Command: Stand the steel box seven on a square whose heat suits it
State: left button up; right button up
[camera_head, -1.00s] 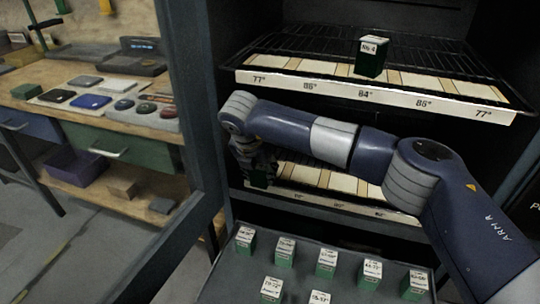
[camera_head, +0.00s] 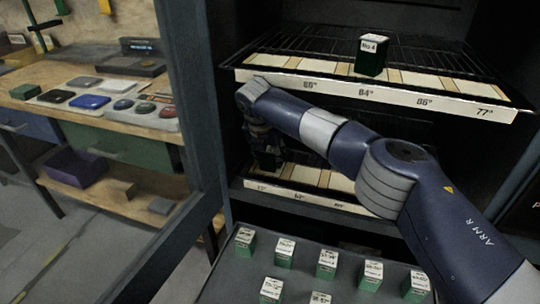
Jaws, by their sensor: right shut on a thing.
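My right gripper (camera_head: 264,140) reaches into the lower level of the cabinet and is shut on a dark green box (camera_head: 269,159). The box is at the left part of the lower shelf, low over its pale squares; whether it touches them I cannot tell. Its number is hidden, so I cannot confirm it is seven. The lower shelf's heat strip (camera_head: 300,196) carries small figures too blurred to read surely. The upper shelf's strip (camera_head: 420,100) reads 86°, 84°, 86° and 77° where my arm leaves it clear. My left gripper is out of view.
A green box marked No 4 (camera_head: 371,55) stands on the upper shelf. Several green boxes with white tops stand on a grey tray (camera_head: 225,272) below. The cabinet's door frame (camera_head: 185,120) stands left, with a workbench (camera_head: 110,115) beyond. My right forearm crosses between the shelves.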

aim_at(269, 150)
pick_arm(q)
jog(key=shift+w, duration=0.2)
pick_arm(e)
jog(key=o, duration=1.3)
jog(key=shift+f, duration=0.1)
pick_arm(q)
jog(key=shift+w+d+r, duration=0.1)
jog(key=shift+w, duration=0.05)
pick_arm(e)
jog(key=p+v, duration=0.1)
jog(key=v, duration=0.5)
jog(key=shift+r, duration=0.35)
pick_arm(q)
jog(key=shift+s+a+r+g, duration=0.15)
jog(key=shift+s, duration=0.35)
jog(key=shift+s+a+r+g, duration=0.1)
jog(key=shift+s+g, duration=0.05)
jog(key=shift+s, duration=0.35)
pick_arm(e)
jog(key=shift+s+a+r, duration=0.1)
jog(key=shift+s+r, duration=0.2)
jog(key=shift+r, duration=0.15)
